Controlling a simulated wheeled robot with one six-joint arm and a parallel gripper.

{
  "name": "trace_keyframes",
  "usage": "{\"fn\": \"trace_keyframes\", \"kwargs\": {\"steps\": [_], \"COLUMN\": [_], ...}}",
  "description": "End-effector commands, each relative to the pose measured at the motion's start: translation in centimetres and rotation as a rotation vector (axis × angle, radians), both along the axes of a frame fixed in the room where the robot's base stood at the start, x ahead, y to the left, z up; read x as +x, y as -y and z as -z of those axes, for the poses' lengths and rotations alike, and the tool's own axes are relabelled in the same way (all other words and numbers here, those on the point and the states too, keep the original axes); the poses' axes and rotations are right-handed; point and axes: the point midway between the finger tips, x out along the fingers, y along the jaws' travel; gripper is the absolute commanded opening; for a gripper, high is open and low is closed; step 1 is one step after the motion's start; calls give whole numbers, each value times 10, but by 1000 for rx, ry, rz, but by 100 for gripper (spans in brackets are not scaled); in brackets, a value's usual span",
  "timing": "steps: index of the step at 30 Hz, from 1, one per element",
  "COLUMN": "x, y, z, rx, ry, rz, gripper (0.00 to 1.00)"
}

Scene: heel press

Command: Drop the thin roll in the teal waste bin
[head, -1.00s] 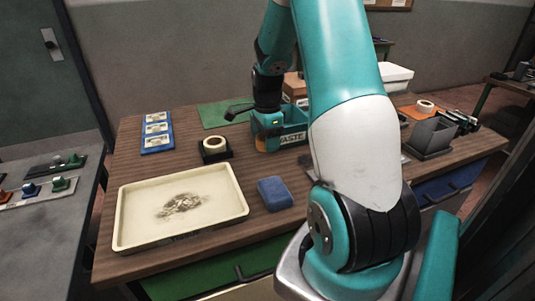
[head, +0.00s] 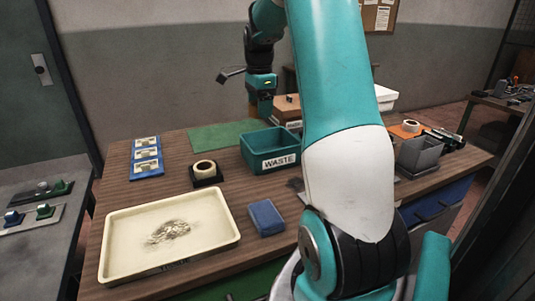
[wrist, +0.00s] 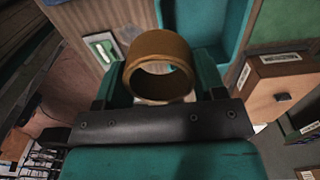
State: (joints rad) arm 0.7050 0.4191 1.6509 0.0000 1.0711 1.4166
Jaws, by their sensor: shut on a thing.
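My gripper (head: 263,106) is raised behind and above the teal waste bin (head: 256,158), which bears a WASTE label. In the wrist view a brown-amber roll (wrist: 158,48) sits between the teal fingers, and the gripper is shut on it. The visible part of the bin's inside looks empty.
A cream roll (head: 204,168) sits on a black stand left of the bin. A blue block (head: 266,217) and a cream tray (head: 115,222) lie in front. A green mat (head: 215,134) is behind. Another roll (head: 411,126) lies at the right.

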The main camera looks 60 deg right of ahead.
Motion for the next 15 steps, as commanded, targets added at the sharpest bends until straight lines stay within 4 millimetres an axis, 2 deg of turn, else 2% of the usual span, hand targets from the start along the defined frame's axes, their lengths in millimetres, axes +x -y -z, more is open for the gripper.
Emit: {"fn": "trace_keyframes", "kwargs": {"steps": [1, 6, 10, 15], "x": [6, 20, 25, 27], "y": [16, 59, 80, 93], "z": [-1, -1, 0, 5], "rx": [1, 1, 0, 2], "ry": [-1, -1, 0, -2], "rz": [3, 3, 1, 0], "gripper": [40, 40, 40, 40]}}
